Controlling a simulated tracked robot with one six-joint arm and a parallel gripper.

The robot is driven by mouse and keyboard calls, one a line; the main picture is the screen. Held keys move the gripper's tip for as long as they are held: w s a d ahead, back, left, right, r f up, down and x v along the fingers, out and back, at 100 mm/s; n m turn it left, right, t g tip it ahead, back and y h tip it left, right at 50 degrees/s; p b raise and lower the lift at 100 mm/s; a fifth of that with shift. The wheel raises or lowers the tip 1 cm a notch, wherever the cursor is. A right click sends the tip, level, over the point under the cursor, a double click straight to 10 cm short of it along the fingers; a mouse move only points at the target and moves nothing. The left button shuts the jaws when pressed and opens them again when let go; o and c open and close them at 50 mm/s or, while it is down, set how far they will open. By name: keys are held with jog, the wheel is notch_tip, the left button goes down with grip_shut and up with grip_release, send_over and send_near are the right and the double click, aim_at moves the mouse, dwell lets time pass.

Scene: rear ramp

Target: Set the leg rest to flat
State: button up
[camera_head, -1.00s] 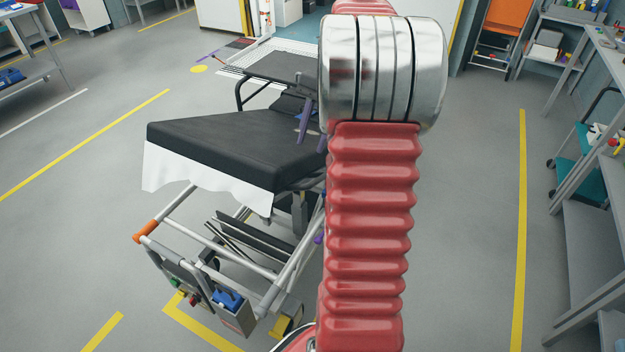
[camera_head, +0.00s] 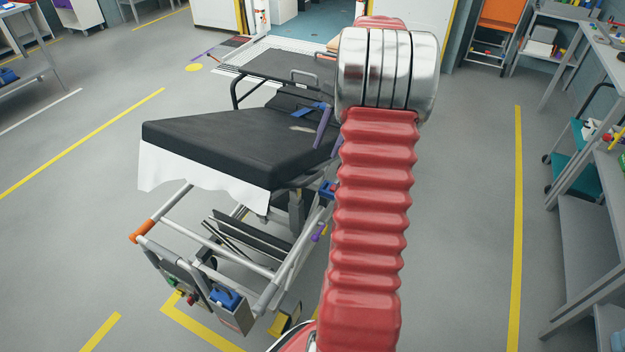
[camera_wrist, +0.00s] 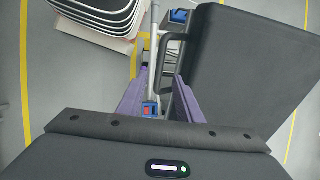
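The stretcher's near cushion section (camera_head: 235,140), likely the leg rest, is black, with a white sheet (camera_head: 205,180) hanging below it. Its exact angle is hard to tell. In the wrist view a black pad (camera_wrist: 250,70) fills the right. My gripper (camera_head: 330,138) shows purple fingers at the stretcher's right side, partly hidden by my arm. In the wrist view my gripper (camera_wrist: 157,95) is open, fingers apart. A blue and red fitting (camera_wrist: 150,109) shows between the fingers; contact cannot be told. A blue and red fitting (camera_head: 327,188) sits on the frame's right side in the head view.
A blue part (camera_head: 305,110) lies behind the cushion. The stretcher frame has an orange grip (camera_head: 142,231) and a control box (camera_head: 222,300) at its near end. A workbench (camera_head: 590,60) and teal cart (camera_head: 580,155) stand right. Floor between them and the stretcher is clear.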

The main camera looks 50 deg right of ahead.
aim_at(314, 176)
jog(key=x, duration=1.2)
jog(key=shift+d, duration=0.1)
jog(key=shift+c, duration=0.6)
grip_shut()
